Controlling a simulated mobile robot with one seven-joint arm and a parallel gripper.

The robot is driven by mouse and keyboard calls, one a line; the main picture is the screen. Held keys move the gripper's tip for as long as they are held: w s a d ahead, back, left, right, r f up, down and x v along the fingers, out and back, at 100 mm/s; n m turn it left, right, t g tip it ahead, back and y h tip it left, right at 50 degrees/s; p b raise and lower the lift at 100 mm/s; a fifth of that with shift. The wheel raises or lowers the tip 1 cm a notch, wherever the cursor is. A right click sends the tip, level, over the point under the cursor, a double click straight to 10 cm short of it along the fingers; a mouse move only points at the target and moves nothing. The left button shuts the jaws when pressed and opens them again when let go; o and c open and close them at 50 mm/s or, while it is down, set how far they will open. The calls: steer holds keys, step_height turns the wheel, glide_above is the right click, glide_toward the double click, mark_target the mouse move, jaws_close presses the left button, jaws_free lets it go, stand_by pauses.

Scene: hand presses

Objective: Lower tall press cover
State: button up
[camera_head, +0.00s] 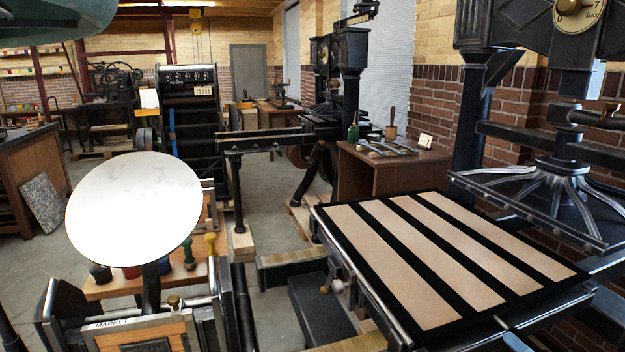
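The tall press (470,130) stands at the right, a black iron frame with a round dial (578,14) at its top and a ribbed black platen (545,195) below. A flat panel (428,231) with a black border and tan strips extends from it toward the middle of the view. It looks like the press cover and lies about level over the bed; whether it rests fully on the bed I cannot tell. A small pale handle knob (337,286) shows at the bed's left side. My gripper is not in view, and nothing visible touches the panel.
A smaller press with a white round disc (133,210) stands at the front left. More presses stand further back. Open grey floor (272,205) shows between the two near presses.

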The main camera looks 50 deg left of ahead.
steer(key=o, duration=0.8)
steer(key=shift+w+r, duration=0.1)
steer(key=shift+o, duration=0.2)
steer(key=shift+d, duration=0.15)
steer(key=shift+p+v, duration=0.75)
steer(key=shift+v, duration=0.55)
steer(key=shift+p+v, duration=0.6)
steer(key=shift+v, duration=2.05)
steer(key=shift+r, duration=0.1)
